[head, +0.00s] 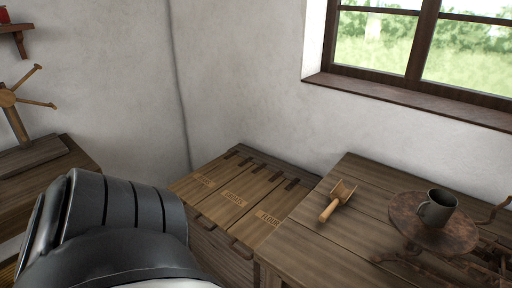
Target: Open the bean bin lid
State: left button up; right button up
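A wooden bin chest stands in the corner, with three plank lids side by side, all lying shut. The right lid (262,227) is lettered FLOUR. The middle lid (241,190) has a label that may read BEANS, but it is small. The left lid (208,176) has a label too small to read surely. Dark hinges run along the back of the lids, and small wooden grips show at their front edges. A large dark link of my arm fills the lower left and hides part of the chest's front left. Neither gripper shows.
A wooden table (340,252) adjoins the chest on the right, with a wooden scoop (337,202), a rusty round plate (407,227) and a grey mug (437,207). A wooden stand (17,120) is at left. White walls close in behind; the space above the lids is clear.

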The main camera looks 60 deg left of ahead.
aim_at(193, 188)
jog(key=z, duration=1.35)
jog(key=k, duration=2.3)
jog(key=u, duration=2.65)
jog(key=i, duration=0.95)
